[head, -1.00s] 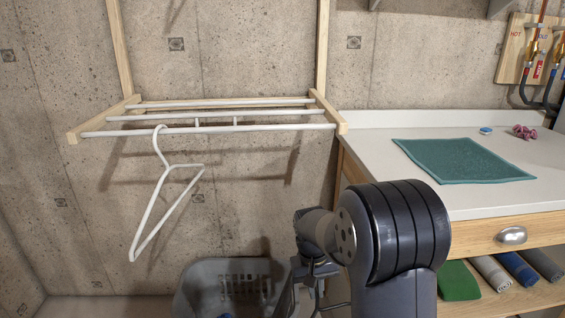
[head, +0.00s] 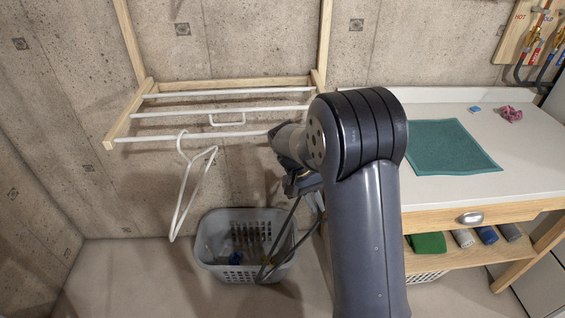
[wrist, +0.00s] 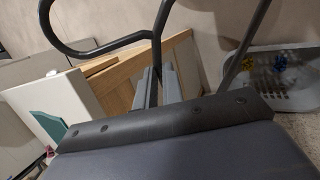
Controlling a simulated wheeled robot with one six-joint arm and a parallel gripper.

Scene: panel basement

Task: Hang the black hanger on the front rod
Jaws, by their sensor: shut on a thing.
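The black hanger (wrist: 100,49) is held in my gripper (wrist: 159,88), whose two fingers are closed on it in the wrist view. In the head view my gripper (head: 291,186) is below the right part of the rack, and the hanger's dark bars (head: 284,232) slope down in front of the basket. The hook's position relative to the rod is hidden behind my arm. The front rod (head: 200,136) is the nearest white rod of the wall rack, and my wrist covers its right end. A white hanger (head: 181,205) hangs on it at the left.
A grey basket (head: 212,264) stands on the floor below the rack. At the right, a white counter (head: 440,195) carries a teal mat (head: 447,147). Rolled cloths lie on the shelf beneath. The front rod is clear between the white hanger and my wrist.

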